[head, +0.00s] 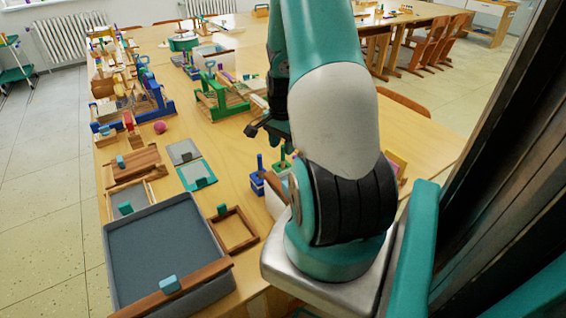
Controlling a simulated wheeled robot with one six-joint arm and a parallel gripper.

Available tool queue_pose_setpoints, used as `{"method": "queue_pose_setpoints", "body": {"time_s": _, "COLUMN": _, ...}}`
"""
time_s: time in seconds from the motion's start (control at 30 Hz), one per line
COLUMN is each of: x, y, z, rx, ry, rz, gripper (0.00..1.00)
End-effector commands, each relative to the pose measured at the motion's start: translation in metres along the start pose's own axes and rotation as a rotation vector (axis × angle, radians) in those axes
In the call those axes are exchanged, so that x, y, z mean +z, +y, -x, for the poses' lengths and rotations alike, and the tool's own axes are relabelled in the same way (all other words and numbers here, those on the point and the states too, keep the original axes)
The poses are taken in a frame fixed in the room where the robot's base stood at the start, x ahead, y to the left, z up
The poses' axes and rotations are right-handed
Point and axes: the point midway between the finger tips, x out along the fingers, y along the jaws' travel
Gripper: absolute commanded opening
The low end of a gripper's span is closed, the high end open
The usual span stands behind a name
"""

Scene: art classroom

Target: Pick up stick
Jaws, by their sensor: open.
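I cannot single out one stick for certain. A long brown wooden bar (186,285) with a teal block on it lies across the front of a grey tray (108,262). Other wooden bars are parts of small frames and looms on the table. My gripper (256,129) shows in part as dark fingers at the left of my arm, above the table and beside a green loom frame (212,98). It is open, and I see nothing held in it. My arm hides the table behind it and much of the gripper.
The long wooden table (235,150) is crowded along its left side. A blue loom (157,98), a pink ball (159,127) and small blue stands (257,182) are on it. Chairs (430,50) and another table stand at the back right.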

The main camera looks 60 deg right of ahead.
Motion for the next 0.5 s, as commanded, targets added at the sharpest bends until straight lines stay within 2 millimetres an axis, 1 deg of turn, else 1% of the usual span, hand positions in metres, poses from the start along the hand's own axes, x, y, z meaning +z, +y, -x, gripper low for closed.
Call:
{"method": "queue_pose_setpoints", "body": {"time_s": 0.1, "x": 0.000, "y": 0.002, "z": -0.019, "rx": 0.004, "ry": -0.003, "rz": 0.000, "gripper": 0.44}}
{"method": "queue_pose_setpoints", "body": {"time_s": 0.2, "x": 0.000, "y": 0.001, "z": -0.029, "rx": 0.002, "ry": -0.002, "rz": 0.000, "gripper": 0.44}}
{"method": "queue_pose_setpoints", "body": {"time_s": 0.47, "x": -0.001, "y": 0.001, "z": -0.032, "rx": 0.000, "ry": 0.000, "rz": 0.000, "gripper": 0.44}}
{"method": "queue_pose_setpoints", "body": {"time_s": 0.5, "x": -0.001, "y": 0.001, "z": -0.032, "rx": 0.000, "ry": 0.000, "rz": 0.000, "gripper": 0.37}}
